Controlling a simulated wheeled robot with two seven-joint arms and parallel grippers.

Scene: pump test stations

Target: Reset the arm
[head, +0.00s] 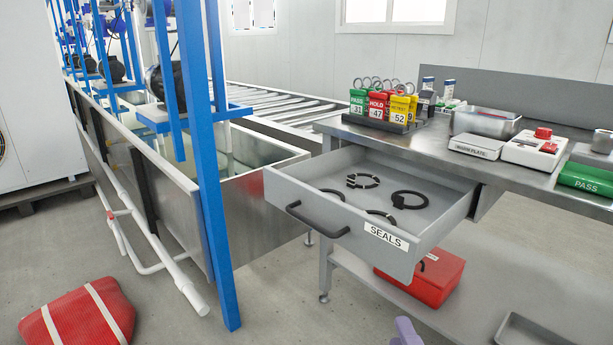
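Only a small purple part of my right gripper (405,332) shows, at the bottom edge right of centre. It is below the open drawer in the picture and mostly cut off by the frame. Its fingers cannot be made out, so I cannot tell whether it is open or shut. My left gripper is not in view. The grey drawer labelled SEALS (290,195) stands pulled out from the steel bench (480,172). Several black rings, some of them open or split, lie in it.
A red case (425,278) lies on the bench's lower shelf, near a grey tray (530,330). Tags (380,105), a warm plate (475,146) and a red-and-white device (534,150) stand on top. A water tank (270,212) and blue post (210,190) are left. A red striped bundle (78,318) lies on the floor.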

